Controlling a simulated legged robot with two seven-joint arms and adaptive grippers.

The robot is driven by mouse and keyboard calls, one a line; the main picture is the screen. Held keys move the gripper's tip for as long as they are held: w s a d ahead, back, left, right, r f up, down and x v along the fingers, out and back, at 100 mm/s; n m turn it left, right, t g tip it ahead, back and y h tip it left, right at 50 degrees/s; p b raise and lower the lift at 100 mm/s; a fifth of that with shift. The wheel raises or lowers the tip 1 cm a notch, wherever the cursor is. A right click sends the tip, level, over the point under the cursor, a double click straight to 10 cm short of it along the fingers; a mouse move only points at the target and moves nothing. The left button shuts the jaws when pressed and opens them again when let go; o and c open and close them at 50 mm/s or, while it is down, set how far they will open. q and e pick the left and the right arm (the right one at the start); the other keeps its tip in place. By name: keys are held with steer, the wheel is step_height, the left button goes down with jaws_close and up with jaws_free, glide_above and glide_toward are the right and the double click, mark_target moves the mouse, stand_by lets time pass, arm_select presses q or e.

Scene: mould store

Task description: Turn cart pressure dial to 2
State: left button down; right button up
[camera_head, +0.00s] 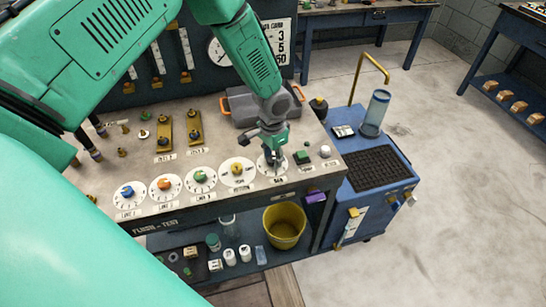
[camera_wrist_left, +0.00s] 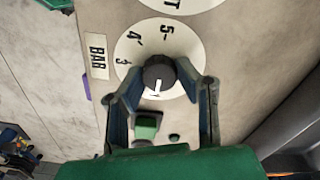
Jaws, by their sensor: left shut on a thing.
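The pressure dial has a black knob (camera_wrist_left: 158,72) with a white mark, on a round white plate (camera_wrist_left: 140,50) beside a BAR label (camera_wrist_left: 97,56). In the wrist view I read 5, 4 and 3 on the plate's upper and left part. The white mark points to the picture's bottom; figures there are covered or unreadable. My left gripper (camera_wrist_left: 163,80) has a finger on each side of the knob and is shut on it. In the head view my left gripper (camera_head: 271,155) comes down over the dial plate (camera_head: 261,165) and hides the knob. My right gripper is not in view.
Other dials with blue (camera_head: 127,191), orange (camera_head: 164,184), green (camera_head: 200,177) and yellow (camera_head: 238,167) knobs stand in a row left of it. A green button (camera_head: 301,157) is close on the right. A grey case (camera_head: 258,102) lies behind. A yellow bucket (camera_head: 284,226) is below.

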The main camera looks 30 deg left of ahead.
arm_select(q)
steer(key=shift+s+a+m, duration=0.1)
steer(key=shift+m, duration=0.2)
steer(key=m, duration=0.3)
steer(key=shift+m, duration=2.4)
steer(key=c, duration=1.2)
jaws_free()
